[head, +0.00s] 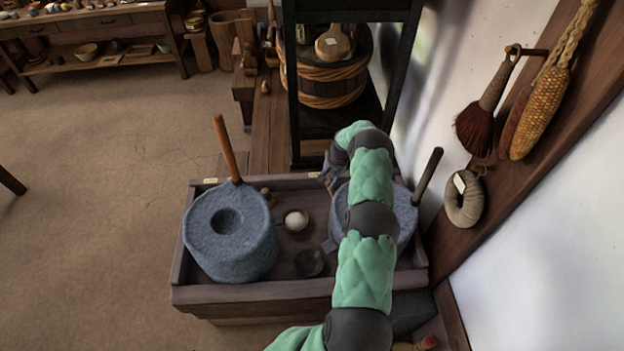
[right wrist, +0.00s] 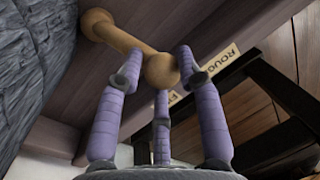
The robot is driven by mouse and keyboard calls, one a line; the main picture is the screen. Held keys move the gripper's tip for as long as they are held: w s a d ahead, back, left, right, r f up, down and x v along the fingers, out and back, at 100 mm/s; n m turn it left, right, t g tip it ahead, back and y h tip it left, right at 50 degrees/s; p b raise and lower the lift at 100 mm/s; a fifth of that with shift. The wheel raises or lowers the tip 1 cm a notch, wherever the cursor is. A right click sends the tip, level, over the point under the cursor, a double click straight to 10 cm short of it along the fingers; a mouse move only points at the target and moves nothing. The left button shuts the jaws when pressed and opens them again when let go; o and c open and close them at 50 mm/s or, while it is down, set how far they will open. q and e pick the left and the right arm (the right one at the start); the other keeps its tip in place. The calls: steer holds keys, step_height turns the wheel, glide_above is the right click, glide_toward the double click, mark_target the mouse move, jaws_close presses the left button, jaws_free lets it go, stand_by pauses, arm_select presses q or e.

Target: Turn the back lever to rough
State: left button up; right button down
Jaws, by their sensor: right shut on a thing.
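The back lever (right wrist: 128,43) shows in the right wrist view as a tan wooden rod with round ends, slanting down to the right from its mount. My right gripper (right wrist: 158,80) is shut on the lever's ball knob (right wrist: 160,71), with its purple fingers around it. A label reading "ROUG" (right wrist: 221,63) lies just right of the knob. A second label, mostly hidden, starts with "F" below it. In the head view my right gripper (head: 329,172) is at the trough's back edge, partly hidden by my arm; the lever cannot be made out there. My left gripper is not in view.
The wooden trough (head: 250,293) holds a left quern (head: 228,245) and a right quern (head: 408,215), partly behind my arm, each with an upright handle. A pale ball (head: 296,220) and dark bowl (head: 309,263) lie between. A black stand (head: 306,115) rises behind; the wall closes the right.

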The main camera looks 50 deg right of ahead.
steer(key=shift+w+a+n, duration=0.3)
steer(key=shift+a+n, duration=0.1)
steer(key=shift+n, duration=0.5)
steer(key=shift+a+r+n+g+y+b, duration=0.15)
steer(key=shift+a+n+b, duration=0.15)
steer(key=shift+a+n, duration=0.45)
steer(key=shift+a+f+n+g+y+b, duration=0.15)
steer(key=shift+a+n+b, duration=0.2)
steer(key=shift+n, duration=0.7)
steer(key=shift+a+r, duration=0.1)
steer(key=c, duration=0.9)
jaws_free()
steer(key=shift+o, duration=0.4)
steer(key=shift+s, duration=0.1)
